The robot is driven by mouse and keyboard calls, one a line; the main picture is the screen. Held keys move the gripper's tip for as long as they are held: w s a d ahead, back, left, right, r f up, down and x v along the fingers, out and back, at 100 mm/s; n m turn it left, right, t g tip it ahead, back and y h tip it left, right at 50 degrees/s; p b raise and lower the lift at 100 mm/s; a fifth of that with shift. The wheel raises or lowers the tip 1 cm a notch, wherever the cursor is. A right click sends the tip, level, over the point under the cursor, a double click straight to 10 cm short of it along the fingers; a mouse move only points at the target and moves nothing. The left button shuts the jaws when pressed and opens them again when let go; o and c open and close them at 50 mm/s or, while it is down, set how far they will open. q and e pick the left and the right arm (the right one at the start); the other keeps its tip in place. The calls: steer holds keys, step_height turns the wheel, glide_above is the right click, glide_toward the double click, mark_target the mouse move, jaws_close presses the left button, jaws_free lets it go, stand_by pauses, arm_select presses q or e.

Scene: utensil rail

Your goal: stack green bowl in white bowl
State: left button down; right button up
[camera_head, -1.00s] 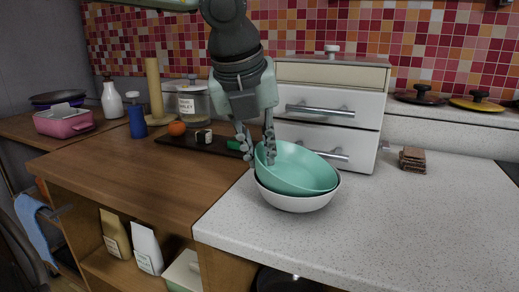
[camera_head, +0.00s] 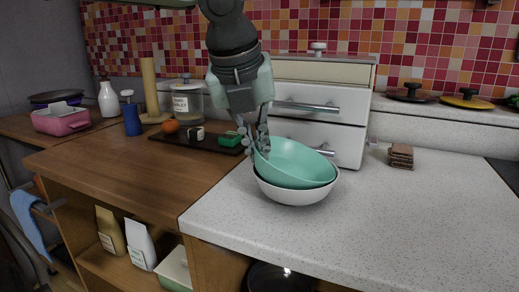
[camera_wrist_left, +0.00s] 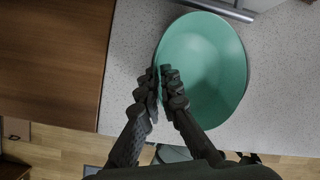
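The green bowl (camera_head: 300,165) sits tilted in the mouth of the white bowl (camera_head: 296,197), its left side higher than its right. The white bowl stands upright on the speckled counter. My left gripper (camera_head: 259,154) is at the green bowl's left rim, with one finger on each side of it, shut on the rim. In the left wrist view the green bowl (camera_wrist_left: 212,70) hides the white bowl, and the gripper's fingertips (camera_wrist_left: 160,74) are close together across the rim. How deep the green bowl rests inside is hidden. My right gripper is not in view.
A white drawer unit (camera_head: 318,135) stands close behind the bowls. A dark board (camera_head: 192,139) with small food items and a green block (camera_head: 230,139) lies behind left. Brown slices (camera_head: 401,156) lie at the right. The counter's right front (camera_head: 420,225) is clear.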

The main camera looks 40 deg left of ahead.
arm_select(q)
steer(key=c, duration=1.6)
jaws_free()
steer(key=shift+c, duration=0.2)
steer(key=v, duration=1.2)
